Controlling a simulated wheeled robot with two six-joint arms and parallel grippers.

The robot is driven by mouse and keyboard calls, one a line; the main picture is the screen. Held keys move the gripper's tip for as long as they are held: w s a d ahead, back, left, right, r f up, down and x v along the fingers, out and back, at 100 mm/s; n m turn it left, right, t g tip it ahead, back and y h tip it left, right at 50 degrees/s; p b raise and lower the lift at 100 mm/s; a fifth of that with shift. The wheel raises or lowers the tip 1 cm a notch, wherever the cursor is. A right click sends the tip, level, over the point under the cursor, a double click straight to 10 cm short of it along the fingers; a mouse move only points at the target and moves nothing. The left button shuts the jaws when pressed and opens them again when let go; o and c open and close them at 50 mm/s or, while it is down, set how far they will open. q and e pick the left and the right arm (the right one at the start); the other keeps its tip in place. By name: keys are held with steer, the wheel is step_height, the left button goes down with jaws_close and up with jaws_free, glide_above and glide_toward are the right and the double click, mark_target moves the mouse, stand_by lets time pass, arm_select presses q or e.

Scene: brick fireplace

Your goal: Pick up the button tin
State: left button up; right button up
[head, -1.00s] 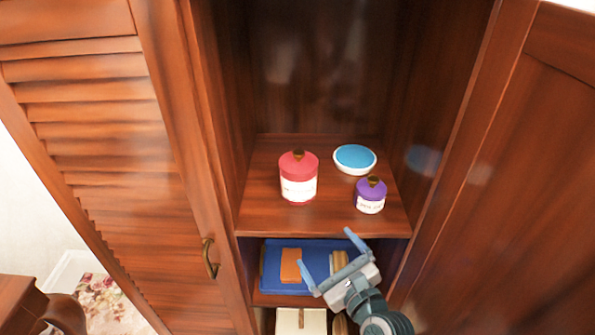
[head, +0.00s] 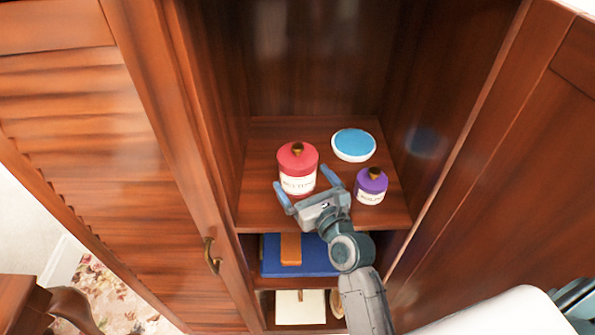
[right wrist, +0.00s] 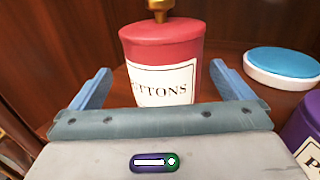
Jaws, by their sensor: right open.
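The button tin (head: 297,160) is a red round tin with a brass knob and a white label; it stands upright on the upper cupboard shelf. In the right wrist view the tin (right wrist: 162,62) shows label letters reading "TTONS". My right gripper (head: 306,187) is open at the front of the tin. In the right wrist view its two blue fingers (right wrist: 160,85) stand one on each side of the tin's lower part, with gaps visible. The tin's base is hidden behind the gripper body. My left gripper is not in view.
A purple tin (head: 370,188) with a brass knob stands right of my right gripper. A white dish with a blue top (head: 354,145) lies behind it. Cupboard walls bound the shelf (head: 262,207). Below are a blue item (head: 325,262) and an orange block (head: 291,248).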

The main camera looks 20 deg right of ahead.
steer(key=w+p, duration=0.1)
steer(key=w, duration=0.3)
steer(key=shift+r+p, duration=0.2)
steer(key=shift+p, duration=0.1)
steer(key=shift+w+a+f, duration=0.1)
steer(key=shift+w+f, duration=0.05)
steer(key=shift+w, duration=0.4)
steer(key=c, duration=2)
